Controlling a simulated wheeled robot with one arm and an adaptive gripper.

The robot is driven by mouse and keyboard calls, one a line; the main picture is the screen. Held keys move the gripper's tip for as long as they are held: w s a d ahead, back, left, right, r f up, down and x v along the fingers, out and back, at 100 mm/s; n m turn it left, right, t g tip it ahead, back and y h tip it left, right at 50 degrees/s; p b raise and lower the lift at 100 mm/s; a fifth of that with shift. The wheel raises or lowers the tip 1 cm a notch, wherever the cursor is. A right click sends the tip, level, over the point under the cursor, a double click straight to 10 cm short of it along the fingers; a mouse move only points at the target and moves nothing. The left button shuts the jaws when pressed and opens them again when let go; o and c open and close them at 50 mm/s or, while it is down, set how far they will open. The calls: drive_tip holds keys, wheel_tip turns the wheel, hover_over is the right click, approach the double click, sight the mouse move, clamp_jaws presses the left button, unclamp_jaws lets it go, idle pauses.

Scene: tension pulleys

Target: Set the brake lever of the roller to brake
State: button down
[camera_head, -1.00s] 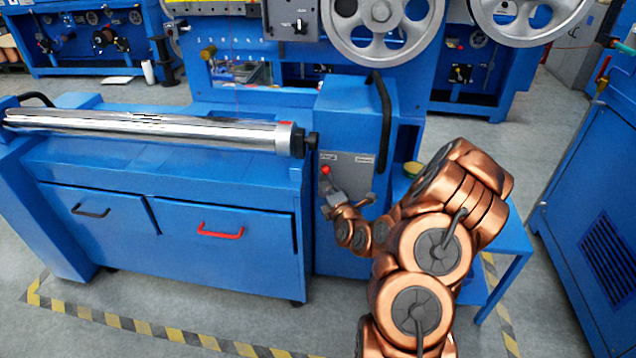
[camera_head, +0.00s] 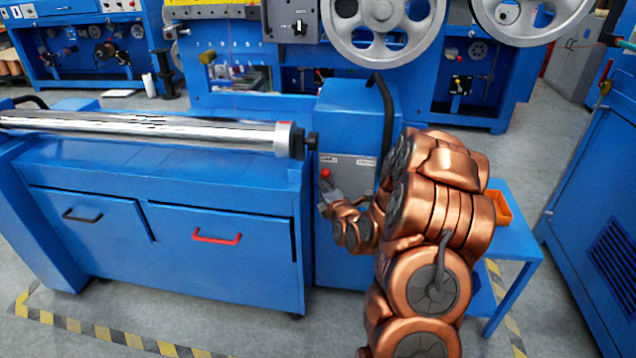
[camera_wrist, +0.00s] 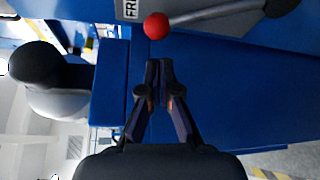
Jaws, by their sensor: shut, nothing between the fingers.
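The brake lever's red ball knob (camera_head: 325,173) shows on the grey panel at the machine's front, to the right of the roller (camera_head: 140,127). In the wrist view the red knob (camera_wrist: 157,26) sits on a grey rod that runs right to a dark pivot (camera_wrist: 282,7). A white label (camera_wrist: 127,9), partly cut off and reading "FR…", lies left of the knob. My gripper (camera_wrist: 159,65) is shut and empty, its fingertips just below the knob in that picture, with a visible gap. In the head view my gripper (camera_head: 329,193) is close under the knob; my arm hides the pivot.
A cabinet drawer with a red handle (camera_head: 218,238) is left of the panel. A black curved handle (camera_head: 384,120) stands on the blue housing above my wrist. A blue table (camera_head: 517,250) with an orange bin (camera_head: 502,209) is right of my arm.

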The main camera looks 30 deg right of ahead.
drive_tip(key=shift+w, duration=0.1)
drive_tip(key=shift+b+x, duration=0.35)
drive_tip(key=shift+x, duration=2.15)
drive_tip(key=shift+r, duration=0.1)
